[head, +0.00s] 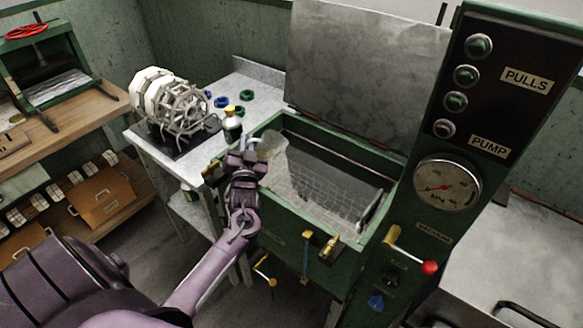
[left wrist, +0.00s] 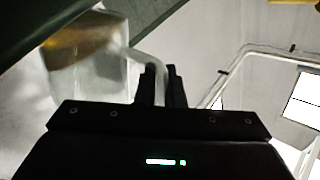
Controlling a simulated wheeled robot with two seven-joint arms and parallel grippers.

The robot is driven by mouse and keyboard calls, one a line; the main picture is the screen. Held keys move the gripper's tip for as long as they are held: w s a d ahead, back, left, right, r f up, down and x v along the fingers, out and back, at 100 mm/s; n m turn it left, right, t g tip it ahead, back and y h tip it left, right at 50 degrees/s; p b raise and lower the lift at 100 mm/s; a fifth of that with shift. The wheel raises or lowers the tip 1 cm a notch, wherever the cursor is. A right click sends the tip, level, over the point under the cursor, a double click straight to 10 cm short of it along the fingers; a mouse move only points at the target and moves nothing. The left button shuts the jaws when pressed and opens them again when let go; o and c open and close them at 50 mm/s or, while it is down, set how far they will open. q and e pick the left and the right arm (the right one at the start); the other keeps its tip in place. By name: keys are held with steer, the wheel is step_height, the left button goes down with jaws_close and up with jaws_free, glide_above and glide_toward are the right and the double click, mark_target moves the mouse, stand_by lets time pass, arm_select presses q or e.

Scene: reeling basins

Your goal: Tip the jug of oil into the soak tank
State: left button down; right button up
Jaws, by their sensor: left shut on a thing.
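The jug (head: 273,145) is a pale translucent vessel over the left end of the soak tank. My left gripper (head: 246,160) is shut on its handle, at the tank's left rim. In the left wrist view the jug (left wrist: 90,70) fills the upper left, with amber oil showing in its upper part. The fingers (left wrist: 161,85) close around its clear handle (left wrist: 150,62). The jug looks tilted, but I cannot tell how far, and no stream of oil is visible. The soak tank (head: 292,238) is a green box with an open top and a wire mesh inside. My right gripper is out of view.
The tank's grey lid (head: 360,75) stands raised behind it. A control panel (head: 480,105) with a gauge and a red-knobbed lever (head: 428,267) stands at the right. A small bottle (head: 232,124) and a white reel (head: 172,105) stand on the left bench.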

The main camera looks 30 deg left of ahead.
mark_target(260, 139)
arm_select(q)
steer(key=shift+w+d+f+m, duration=0.15)
steer(key=shift+d+m, duration=0.15)
steer(key=shift+m, duration=0.1)
steer(key=shift+w+d+r+m+t, duration=0.15)
steer(key=shift+d+r+m+t, duration=0.1)
steer(key=shift+m+t, duration=0.15)
steer(key=shift+w+d+r+m+p, duration=0.15)
steer(key=shift+d+r+m+p, duration=0.15)
steer(key=shift+r+m, duration=0.4)
steer(key=shift+d+f+m+t+h+b, duration=0.15)
steer(key=shift+d+m+t+h+b, duration=0.2)
steer(key=shift+m, duration=0.45)
steer(key=shift+w+d+m+t+h+b, duration=0.15)
steer(key=shift+d+m+t+h, duration=0.15)
steer(key=shift+m, duration=0.5)
steer(key=shift+w+d+m+t+h+b, duration=0.15)
steer(key=shift+m+t, duration=0.2)
steer(key=shift+m, duration=0.45)
steer(key=shift+d+r+m, duration=0.1)
steer(key=shift+r+m, duration=0.2)
steer(key=shift+w+d+r+m+h+p, duration=0.1)
steer(key=shift+d+r+m+h+p, duration=0.2)
steer(key=shift+m, duration=0.2)
